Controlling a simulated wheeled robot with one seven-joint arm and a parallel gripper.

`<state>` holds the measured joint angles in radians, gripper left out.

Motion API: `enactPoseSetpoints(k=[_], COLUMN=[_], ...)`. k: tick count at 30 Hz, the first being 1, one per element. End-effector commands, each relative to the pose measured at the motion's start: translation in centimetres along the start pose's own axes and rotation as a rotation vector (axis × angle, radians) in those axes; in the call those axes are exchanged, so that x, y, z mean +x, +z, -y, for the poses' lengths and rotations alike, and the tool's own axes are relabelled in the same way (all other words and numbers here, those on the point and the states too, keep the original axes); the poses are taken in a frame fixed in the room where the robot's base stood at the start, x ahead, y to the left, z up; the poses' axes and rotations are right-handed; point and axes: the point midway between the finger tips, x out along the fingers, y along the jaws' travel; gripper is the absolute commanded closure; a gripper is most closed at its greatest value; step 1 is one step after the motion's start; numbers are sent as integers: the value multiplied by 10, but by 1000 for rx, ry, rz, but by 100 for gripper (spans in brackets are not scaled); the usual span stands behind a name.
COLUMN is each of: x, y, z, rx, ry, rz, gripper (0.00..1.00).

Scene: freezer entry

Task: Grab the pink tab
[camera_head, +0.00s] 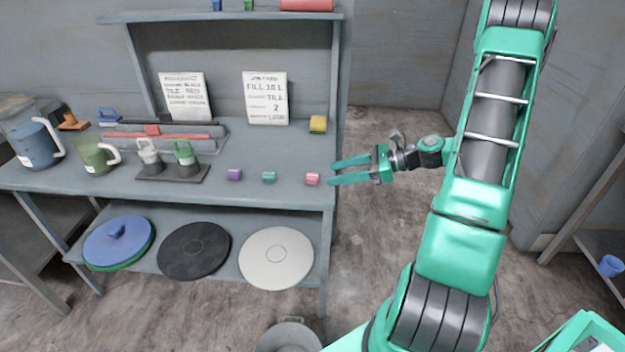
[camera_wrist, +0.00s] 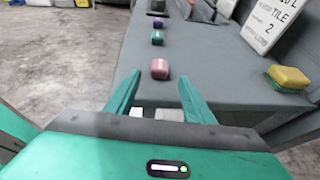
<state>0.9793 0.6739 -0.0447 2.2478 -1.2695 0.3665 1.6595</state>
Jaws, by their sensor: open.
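The pink tab (camera_head: 312,179) is a small block near the right end of the grey bench top. My gripper (camera_head: 333,173) is open and empty, its green fingers pointing left toward the tab from the bench's right edge. In the wrist view the pink tab (camera_wrist: 160,69) lies just beyond the fingertips, roughly centred between my two fingers (camera_wrist: 160,82). I see no contact between the fingers and the tab.
A teal block (camera_head: 269,177) and a purple block (camera_head: 234,174) stand left of the pink tab in a row. A yellow sponge-like block (camera_head: 318,124) lies behind it. A white sign (camera_head: 265,98) leans at the back. Open floor lies right of the bench.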

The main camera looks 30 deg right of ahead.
Motion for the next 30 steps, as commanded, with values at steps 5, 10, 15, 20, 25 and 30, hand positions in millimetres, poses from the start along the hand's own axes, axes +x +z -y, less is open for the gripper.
enactPoseSetpoints(k=[5, 10, 15, 20, 25, 30], x=[14, 30, 53, 65, 66, 66], y=[0, 2, 3, 3, 3, 3], z=[-1, -1, -1, -1, -1, -1], rx=[-1, -1, -2, -2, -2, -2], ry=[1, 4, 3, 2, 0, 1], rz=[0, -1, -1, -1, -1, -1], gripper=[52, 52, 52, 52, 52, 75])
